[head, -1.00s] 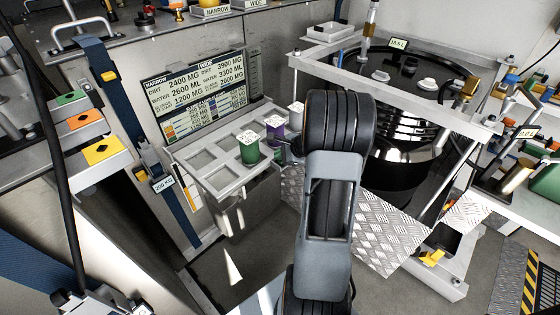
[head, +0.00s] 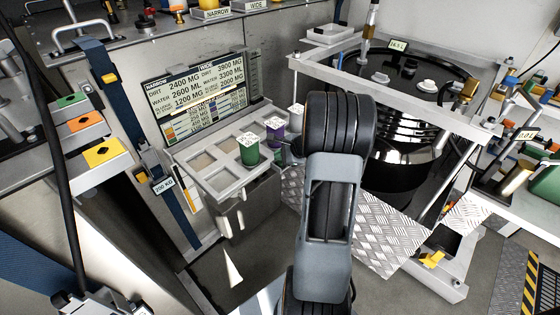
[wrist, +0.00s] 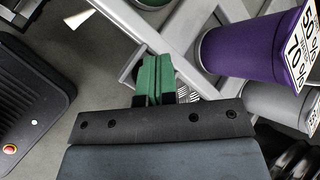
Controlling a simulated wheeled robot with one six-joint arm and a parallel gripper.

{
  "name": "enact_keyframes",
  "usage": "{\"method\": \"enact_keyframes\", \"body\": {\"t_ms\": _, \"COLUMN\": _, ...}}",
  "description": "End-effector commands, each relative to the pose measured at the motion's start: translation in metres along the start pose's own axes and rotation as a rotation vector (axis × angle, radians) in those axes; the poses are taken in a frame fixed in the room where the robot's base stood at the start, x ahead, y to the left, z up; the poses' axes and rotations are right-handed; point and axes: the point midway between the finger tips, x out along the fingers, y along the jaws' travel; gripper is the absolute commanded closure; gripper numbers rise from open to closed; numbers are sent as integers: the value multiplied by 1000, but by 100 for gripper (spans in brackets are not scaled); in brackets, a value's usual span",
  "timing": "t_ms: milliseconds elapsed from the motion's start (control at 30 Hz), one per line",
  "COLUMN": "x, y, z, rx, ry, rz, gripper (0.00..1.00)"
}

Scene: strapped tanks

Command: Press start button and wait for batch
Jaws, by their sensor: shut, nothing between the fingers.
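My gripper (wrist: 157,78) has its green fingers together and empty in the wrist view, beside the cup rack. In the head view my arm hides most of it. The black tank (head: 405,165) stands in a metal frame behind my arm. A small display (head: 398,45) on it shows a reading, too small to read surely.
The grey rack (head: 215,178) holds a green cup (head: 249,153) and a purple cup (head: 275,130); the purple cup (wrist: 238,48) is close right of my fingers in the wrist view. A recipe board (head: 200,90) is behind. A tread plate (head: 385,235) lies below the tank.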

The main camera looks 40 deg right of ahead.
Motion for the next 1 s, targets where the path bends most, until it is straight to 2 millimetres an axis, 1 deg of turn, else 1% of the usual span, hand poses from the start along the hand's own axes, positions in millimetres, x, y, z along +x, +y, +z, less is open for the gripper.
{"method": "enact_keyframes", "body": {"t_ms": 133, "x": -6, "y": -5, "z": 4, "rx": -1, "ry": 0, "rz": -1, "gripper": 100}}
{"method": "enact_keyframes", "body": {"t_ms": 633, "x": -9, "y": -7, "z": 7, "rx": 0, "ry": 0, "rz": -1, "gripper": 100}}
{"method": "enact_keyframes", "body": {"t_ms": 767, "x": -16, "y": -12, "z": 11, "rx": 0, "ry": 0, "rz": -2, "gripper": 100}}
{"method": "enact_keyframes", "body": {"t_ms": 1000, "x": -33, "y": -24, "z": 24, "rx": -1, "ry": 0, "rz": -2, "gripper": 100}}
